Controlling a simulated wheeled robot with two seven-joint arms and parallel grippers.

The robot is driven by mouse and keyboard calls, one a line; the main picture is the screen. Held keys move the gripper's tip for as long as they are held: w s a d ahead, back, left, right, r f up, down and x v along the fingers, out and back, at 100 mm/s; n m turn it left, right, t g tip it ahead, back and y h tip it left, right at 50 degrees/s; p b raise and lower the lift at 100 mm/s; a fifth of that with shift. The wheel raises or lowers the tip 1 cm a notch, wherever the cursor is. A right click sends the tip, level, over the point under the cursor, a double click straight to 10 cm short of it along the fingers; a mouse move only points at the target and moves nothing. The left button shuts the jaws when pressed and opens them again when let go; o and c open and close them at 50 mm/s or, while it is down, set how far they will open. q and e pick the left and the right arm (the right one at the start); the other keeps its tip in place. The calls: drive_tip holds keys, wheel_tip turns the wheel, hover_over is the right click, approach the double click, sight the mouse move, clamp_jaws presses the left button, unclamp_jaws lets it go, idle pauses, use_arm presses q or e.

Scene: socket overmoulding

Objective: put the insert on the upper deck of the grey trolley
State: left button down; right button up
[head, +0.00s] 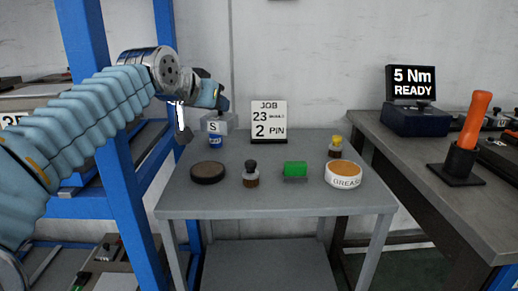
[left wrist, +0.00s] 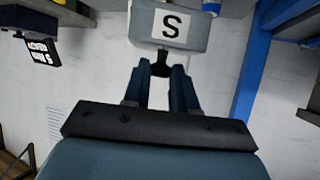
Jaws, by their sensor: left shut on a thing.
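The grey trolley's upper deck (head: 225,205) is in the middle of the head view. My left gripper (head: 180,116) is at the deck's back left corner, pointing down. My right gripper is not in view.
The front strip is clear. A blue post (head: 130,150) stands left.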

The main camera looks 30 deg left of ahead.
use_arm(q)
drive_tip(key=w+f, duration=0.7)
drive_tip(key=w, duration=0.1)
drive_tip(key=w+a+f, duration=0.1)
drive_tip(key=w+f, duration=0.3)
drive_tip(key=shift+w+f, duration=0.3)
drive_tip(key=shift+f, duration=0.3)
drive_tip(key=shift+f, duration=0.15)
drive_tip(key=c, duration=0.9)
unclamp_jaws()
